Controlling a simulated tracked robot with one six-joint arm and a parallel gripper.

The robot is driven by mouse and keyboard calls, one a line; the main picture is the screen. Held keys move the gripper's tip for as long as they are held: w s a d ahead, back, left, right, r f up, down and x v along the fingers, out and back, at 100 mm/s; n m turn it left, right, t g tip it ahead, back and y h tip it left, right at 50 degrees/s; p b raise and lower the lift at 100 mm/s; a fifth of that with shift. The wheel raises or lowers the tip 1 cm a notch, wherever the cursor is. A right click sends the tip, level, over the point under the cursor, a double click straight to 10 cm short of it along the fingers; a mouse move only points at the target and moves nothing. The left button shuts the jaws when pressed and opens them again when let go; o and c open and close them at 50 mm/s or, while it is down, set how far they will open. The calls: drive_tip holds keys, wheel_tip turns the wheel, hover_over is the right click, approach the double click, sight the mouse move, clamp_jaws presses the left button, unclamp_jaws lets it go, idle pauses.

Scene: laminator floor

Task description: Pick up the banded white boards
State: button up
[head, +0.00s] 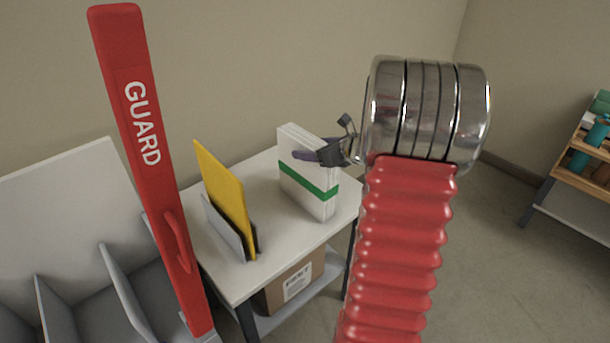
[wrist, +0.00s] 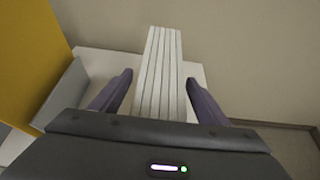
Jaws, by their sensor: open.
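The banded white boards (head: 307,176) stand upright as a stack on a white table, with a green band around them. In the wrist view the boards (wrist: 160,72) show from above as several white edges side by side, between my two fingers. My gripper (head: 326,153) is at the upper right part of the stack in the head view. It also shows in the wrist view (wrist: 158,95), open, with one purple-grey finger on each side of the boards. A gap shows between the left finger and the boards; the right finger is closer, and I cannot tell if it touches.
A yellow board (head: 224,195) stands in a grey holder on the table (head: 275,248), left of the boards. A red guard bar (head: 143,150) rises at the left. A cardboard box (head: 290,287) sits on the lower shelf. A wooden-shelved rack (head: 580,178) stands far right.

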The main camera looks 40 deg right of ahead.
drive_tip(key=shift+c, duration=0.5)
clamp_jaws()
idle(0.3)
